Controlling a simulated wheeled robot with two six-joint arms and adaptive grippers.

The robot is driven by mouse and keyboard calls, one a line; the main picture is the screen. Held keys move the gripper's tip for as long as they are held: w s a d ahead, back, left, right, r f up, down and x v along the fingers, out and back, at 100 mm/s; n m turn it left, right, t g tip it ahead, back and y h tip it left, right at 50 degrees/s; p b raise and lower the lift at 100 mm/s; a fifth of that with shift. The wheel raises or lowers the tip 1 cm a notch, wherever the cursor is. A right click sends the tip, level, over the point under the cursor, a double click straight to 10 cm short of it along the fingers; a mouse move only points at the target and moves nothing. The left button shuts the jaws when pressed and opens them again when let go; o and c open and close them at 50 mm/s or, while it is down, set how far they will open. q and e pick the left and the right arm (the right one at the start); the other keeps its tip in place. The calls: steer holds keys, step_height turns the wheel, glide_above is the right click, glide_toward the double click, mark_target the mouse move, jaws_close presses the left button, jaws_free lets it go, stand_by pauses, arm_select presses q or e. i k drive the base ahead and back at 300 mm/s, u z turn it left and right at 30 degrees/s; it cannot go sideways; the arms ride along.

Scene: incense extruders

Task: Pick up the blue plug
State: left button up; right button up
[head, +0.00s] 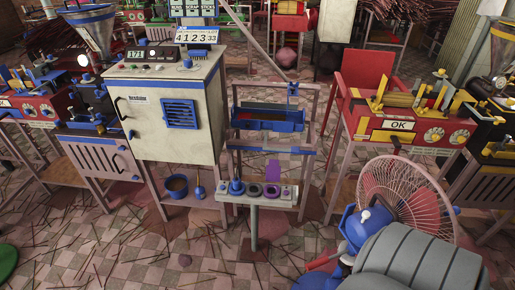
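The blue plug (236,186) appears to be the small blue piece with a raised stem at the left end of a narrow pale stand (231,198) in the lower middle of the head view. It looks upright. To its right on the same stand are a dark blue-grey ring (254,189), a dark round piece (271,190) and a small upright piece near the right end. A purple block (272,171) shows just behind the dark round piece. Neither of my grippers is in view.
A beige cabinet (133,90) stands left of the stand. A blue tray (267,117) on a frame is behind it. A pink fan (405,195) and a grey ribbed machine (425,262) fill the lower right. Thin sticks litter the tiled floor (110,235) at left.

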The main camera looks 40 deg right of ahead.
mark_target(237, 186)
steer(key=z, duration=0.8)
steer(key=i, duration=0.75)
steer(key=z, duration=1.15)
steer(key=i, duration=0.2)
steer(key=z, duration=0.15)
